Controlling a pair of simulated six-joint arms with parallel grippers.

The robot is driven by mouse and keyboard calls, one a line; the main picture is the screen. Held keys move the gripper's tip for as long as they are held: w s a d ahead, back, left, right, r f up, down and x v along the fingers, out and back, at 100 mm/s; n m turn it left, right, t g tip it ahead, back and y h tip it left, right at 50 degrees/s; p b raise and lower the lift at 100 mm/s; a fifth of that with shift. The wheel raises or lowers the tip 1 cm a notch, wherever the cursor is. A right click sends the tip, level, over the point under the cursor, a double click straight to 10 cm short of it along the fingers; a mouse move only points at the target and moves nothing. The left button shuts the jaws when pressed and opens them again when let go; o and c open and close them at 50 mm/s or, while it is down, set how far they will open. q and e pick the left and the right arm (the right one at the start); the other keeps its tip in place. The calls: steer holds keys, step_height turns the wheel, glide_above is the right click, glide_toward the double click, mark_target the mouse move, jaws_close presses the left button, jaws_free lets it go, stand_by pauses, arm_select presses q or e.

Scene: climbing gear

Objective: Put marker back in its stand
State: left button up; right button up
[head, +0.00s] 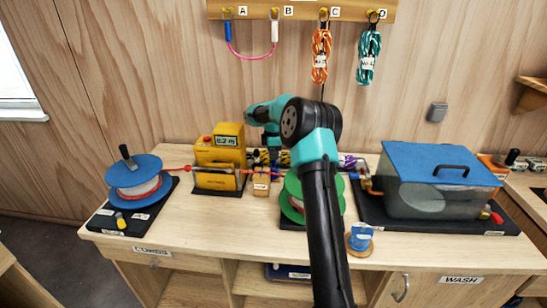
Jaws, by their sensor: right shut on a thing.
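A small wooden block with a white label (261,187), which looks like the marker stand, sits on the bench just below and slightly left of the gripper. I cannot tell whether the held thing touches the block. My left gripper is not in view.
A blue reel (134,170) stands at left beside the yellow meter (219,158). A green reel (295,199) is partly behind my right arm. A blue-lidded tank (440,178) fills the right side. A blue item on a round base (359,237) stands near the front edge.

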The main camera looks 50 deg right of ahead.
steer(key=shift+f, duration=0.75)
steer(key=shift+f, duration=0.15)
steer(key=o, duration=0.9)
steer(key=shift+c, duration=0.2)
step_height(320, 180, up, 12)
steer(key=shift+r, duration=0.15)
